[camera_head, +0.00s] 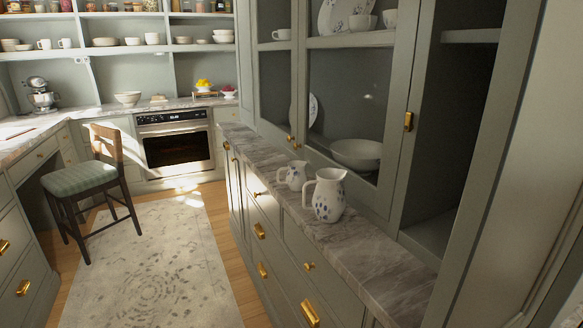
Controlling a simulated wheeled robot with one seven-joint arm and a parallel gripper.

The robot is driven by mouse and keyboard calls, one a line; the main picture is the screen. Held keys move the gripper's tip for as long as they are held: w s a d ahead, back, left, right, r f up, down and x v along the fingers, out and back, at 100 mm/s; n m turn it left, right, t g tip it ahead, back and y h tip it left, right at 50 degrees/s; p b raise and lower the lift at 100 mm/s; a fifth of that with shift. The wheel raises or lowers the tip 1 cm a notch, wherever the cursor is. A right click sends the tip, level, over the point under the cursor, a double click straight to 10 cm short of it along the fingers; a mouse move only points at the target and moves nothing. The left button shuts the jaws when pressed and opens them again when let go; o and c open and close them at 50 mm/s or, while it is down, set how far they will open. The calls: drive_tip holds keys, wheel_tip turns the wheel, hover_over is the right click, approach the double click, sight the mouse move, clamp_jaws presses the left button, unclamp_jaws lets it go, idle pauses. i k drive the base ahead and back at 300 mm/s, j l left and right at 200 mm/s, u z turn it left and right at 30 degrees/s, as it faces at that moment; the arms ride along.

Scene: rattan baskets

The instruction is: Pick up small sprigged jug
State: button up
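Two white jugs with blue sprig patterns stand upright on the marble ledge of the cabinet at right of centre. The small sprigged jug (292,175) is the farther one, with its handle toward the left. The larger sprigged jug (328,196) stands nearer and to its right, also with its handle toward the left. The two are close together, and I cannot tell if they touch. My gripper is not in this view.
The marble ledge (375,272) is clear in front of the larger jug. Glass-fronted cabinet doors (345,100) rise right behind the jugs. A chair (85,180) stands at left by the counter. The rug (150,260) and floor between are free.

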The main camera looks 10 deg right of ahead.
sight(296, 176)
drive_tip(key=i+j, duration=0.15)
drive_tip(key=j, duration=0.25)
drive_tip(key=i+j, duration=0.2)
drive_tip(key=j, duration=0.2)
drive_tip(key=i+j+z, duration=0.1)
drive_tip(key=j, duration=0.25)
drive_tip(key=i+j, duration=0.25)
drive_tip(key=j, duration=0.15)
drive_tip(key=i+j+z, duration=0.1)
drive_tip(key=j, duration=0.3)
drive_tip(key=i+j+z, duration=0.1)
drive_tip(key=i+j, duration=1.2)
drive_tip(key=i+l, duration=0.05)
drive_tip(key=i, duration=0.05)
